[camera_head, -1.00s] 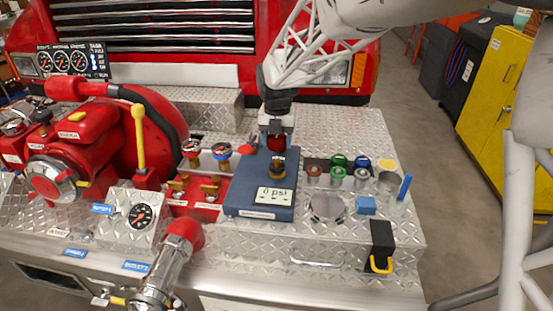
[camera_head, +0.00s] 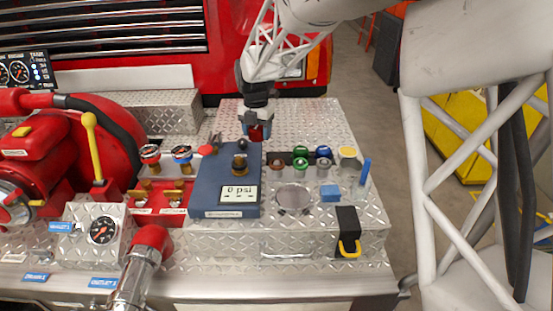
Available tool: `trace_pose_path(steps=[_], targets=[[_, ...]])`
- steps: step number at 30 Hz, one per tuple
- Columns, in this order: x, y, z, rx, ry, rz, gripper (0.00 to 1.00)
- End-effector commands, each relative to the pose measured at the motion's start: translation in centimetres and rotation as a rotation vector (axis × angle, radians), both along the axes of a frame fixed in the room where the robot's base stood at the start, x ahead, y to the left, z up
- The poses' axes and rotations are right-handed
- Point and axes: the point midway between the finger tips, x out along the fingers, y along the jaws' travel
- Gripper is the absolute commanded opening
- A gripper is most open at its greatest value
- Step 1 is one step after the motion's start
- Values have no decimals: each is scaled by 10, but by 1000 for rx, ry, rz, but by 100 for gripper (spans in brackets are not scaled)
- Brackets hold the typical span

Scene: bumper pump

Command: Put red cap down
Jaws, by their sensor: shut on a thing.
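My gripper (camera_head: 256,127) is shut on the red cap (camera_head: 258,134), which shows as a small dark red piece between the fingers. It is above and behind the right rear edge of the blue gauge box (camera_head: 211,177), up off the deck as far as I can tell. The box display reads 0 psi, and a dark and brass fitting (camera_head: 239,163) stands on it. To the right is a row of caps: brown (camera_head: 277,165), green (camera_head: 300,152), blue (camera_head: 323,152) and yellow (camera_head: 348,153). The fingers partly hide the cap.
A dark strip (camera_head: 283,157) lies behind the brown cap. The diamond-plate deck (camera_head: 310,120) behind the caps is clear.

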Motion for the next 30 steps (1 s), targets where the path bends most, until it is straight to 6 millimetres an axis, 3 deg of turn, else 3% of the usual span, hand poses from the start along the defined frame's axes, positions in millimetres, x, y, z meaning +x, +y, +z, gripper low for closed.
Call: trace_pose_path(steps=[6,12,30], targets=[[34,-39,-15,-1,1,-234,31],[52,-60,-22,1,0,-362,31],[55,-65,-30,0,0,-393,31]])
